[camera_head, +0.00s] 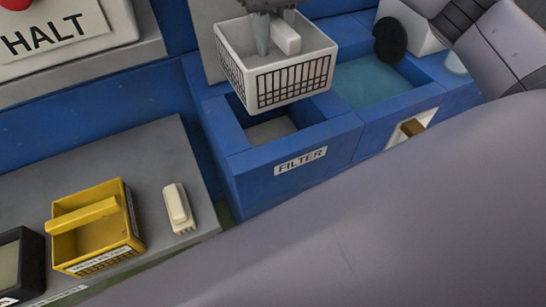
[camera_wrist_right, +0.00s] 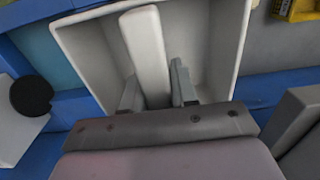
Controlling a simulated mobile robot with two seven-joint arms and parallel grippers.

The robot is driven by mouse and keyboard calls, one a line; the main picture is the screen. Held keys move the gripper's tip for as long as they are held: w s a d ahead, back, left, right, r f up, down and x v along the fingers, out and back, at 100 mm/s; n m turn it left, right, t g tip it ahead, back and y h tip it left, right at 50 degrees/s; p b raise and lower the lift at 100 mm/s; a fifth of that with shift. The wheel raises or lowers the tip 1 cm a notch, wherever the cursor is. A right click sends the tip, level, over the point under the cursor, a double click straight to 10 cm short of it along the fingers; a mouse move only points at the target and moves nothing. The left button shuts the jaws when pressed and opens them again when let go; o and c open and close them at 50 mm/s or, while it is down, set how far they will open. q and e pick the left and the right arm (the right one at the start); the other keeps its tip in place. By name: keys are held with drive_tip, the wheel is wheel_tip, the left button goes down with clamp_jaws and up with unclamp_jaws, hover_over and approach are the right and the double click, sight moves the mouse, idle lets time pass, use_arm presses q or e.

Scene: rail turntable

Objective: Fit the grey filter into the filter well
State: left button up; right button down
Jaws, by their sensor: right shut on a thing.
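The grey filter (camera_head: 290,84) is a pale open basket with dark grid sides and a bar handle (camera_head: 286,34) across its middle. My right gripper (camera_head: 272,34) is shut on that handle, reaching down into the basket from above. In the right wrist view, the fingers (camera_wrist_right: 156,90) are on both sides of the handle (camera_wrist_right: 147,45). The filter well (camera_head: 240,167) is a blue box with a FILTER label and a grey floor. The basket hangs above the well, towards its back, and hides part of the opening. My left gripper is not in view.
A blue basin (camera_head: 378,82) adjoins the well on the right, with a black disc (camera_head: 390,40) behind it. A grey bench (camera_head: 150,150) at left holds a yellow basket (camera_head: 122,252) and a small pale block (camera_head: 178,207). A HALT sign (camera_head: 50,32) is at upper left.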

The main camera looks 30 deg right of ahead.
drive_tip(key=shift+f+b, duration=0.1)
drive_tip(key=shift+b, duration=0.25)
drive_tip(key=shift+f+b, duration=1.3)
drive_tip(key=shift+f, duration=8.55)
drive_tip(key=shift+f, duration=0.15)
drive_tip(key=c, duration=0.9)
unclamp_jaws()
